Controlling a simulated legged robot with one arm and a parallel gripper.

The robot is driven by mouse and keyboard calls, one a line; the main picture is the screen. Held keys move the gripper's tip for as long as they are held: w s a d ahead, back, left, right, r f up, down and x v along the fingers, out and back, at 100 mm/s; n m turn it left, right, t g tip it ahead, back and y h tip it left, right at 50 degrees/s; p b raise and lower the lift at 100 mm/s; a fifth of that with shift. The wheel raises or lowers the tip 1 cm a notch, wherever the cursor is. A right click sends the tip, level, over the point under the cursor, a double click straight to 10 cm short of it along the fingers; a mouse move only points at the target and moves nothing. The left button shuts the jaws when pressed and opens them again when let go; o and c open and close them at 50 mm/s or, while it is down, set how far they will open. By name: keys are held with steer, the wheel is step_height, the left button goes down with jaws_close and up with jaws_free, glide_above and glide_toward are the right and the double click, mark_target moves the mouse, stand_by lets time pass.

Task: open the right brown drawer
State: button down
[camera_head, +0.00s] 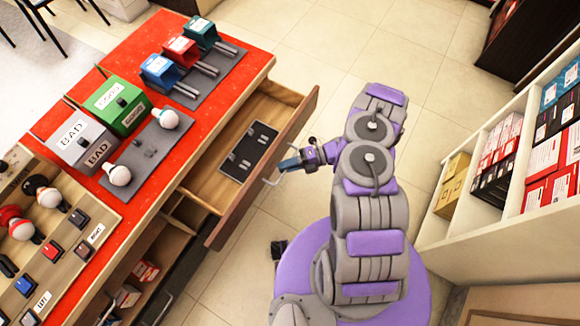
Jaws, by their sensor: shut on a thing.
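The brown drawer (262,165) is pulled out from the red-topped counter, with its wooden interior showing. A dark tray with small items (248,150) lies inside it. The drawer's metal handle (271,181) is on its front face. My gripper (284,165) is at the handle, at the drawer's front, and is shut on it. The fingertips are small in the picture, and the exact grip on the bar is hard to make out.
The red counter (245,66) carries a GOOD box (115,104), a BAD box (80,139), bulbs and several coloured holders. Open shelves with boxes (135,283) are below. A white shelf unit (440,243) stands at right. Tiled floor is clear beyond the drawer.

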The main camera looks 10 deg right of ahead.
steer(key=shift+s+d, duration=0.65)
steer(key=shift+s, duration=0.05)
steer(key=c, duration=1.5)
jaws_free()
steer(key=shift+a+f, duration=0.1)
steer(key=shift+a, duration=0.1)
steer(key=shift+o, duration=1.3)
steer(key=shift+a, duration=0.35)
steer(key=p+v, duration=0.3)
steer(key=v, duration=1.4)
steer(key=shift+w+d, duration=0.2)
steer(key=shift+w, duration=0.05)
steer(key=shift+f, duration=0.1)
